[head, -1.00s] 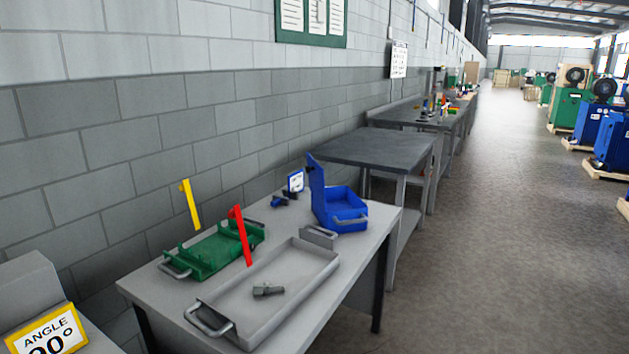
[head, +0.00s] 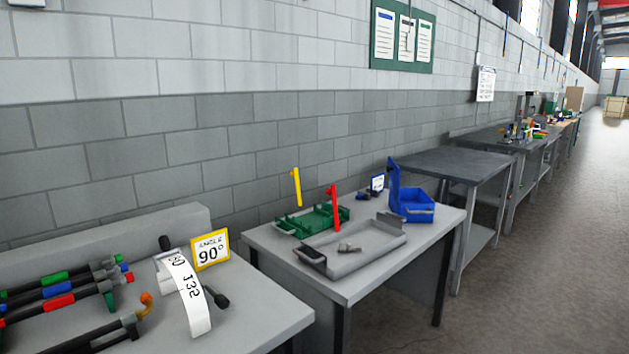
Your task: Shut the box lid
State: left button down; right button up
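The blue box (head: 416,211) stands at the right rear of the grey table in the head view. Its blue lid (head: 394,184) is open and stands nearly upright on the box's left side. Part of the box's inside shows. Neither of my grippers shows in this view.
On the same table (head: 352,287) are a grey tray (head: 375,258) holding a small grey part, a green fixture (head: 320,219) with yellow and red levers, and a small sign. A nearer bench (head: 262,318) carries tools and an angle sign (head: 210,250). Open floor (head: 400,325) lies at right.

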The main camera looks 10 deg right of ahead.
aim_at(392, 169)
jog(key=z, duration=0.75)
jog(key=i, duration=0.45)
jog(key=z, duration=0.4)
